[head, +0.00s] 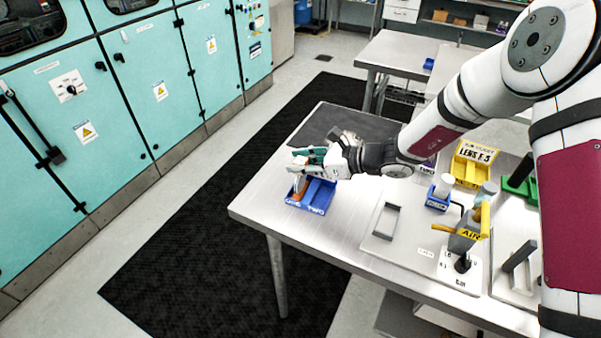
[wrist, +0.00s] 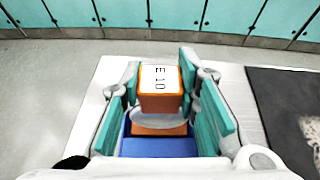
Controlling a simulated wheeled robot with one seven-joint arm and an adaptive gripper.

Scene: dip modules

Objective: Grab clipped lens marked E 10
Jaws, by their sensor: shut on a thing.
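The clipped lens marked E 10 (wrist: 160,90) has an orange clip with a white label on top and a clear, pale disc below it. It sits between the green finger pads of my gripper (wrist: 161,105) in the wrist view. My gripper (head: 304,160) is shut on it. In the head view it is over the left side of a blue two-slot tray (head: 318,197) marked ONE and TWO. The clip shows as a small orange patch (head: 299,186) there. Whether the lens touches the tray floor I cannot tell.
A yellow tray (head: 472,163) marked LENS E 3, a small blue holder (head: 438,199) with a white item, and an AIR tool stand (head: 463,262) are to the right on the steel table (head: 330,240). A dark mat (head: 345,125) lies behind my gripper.

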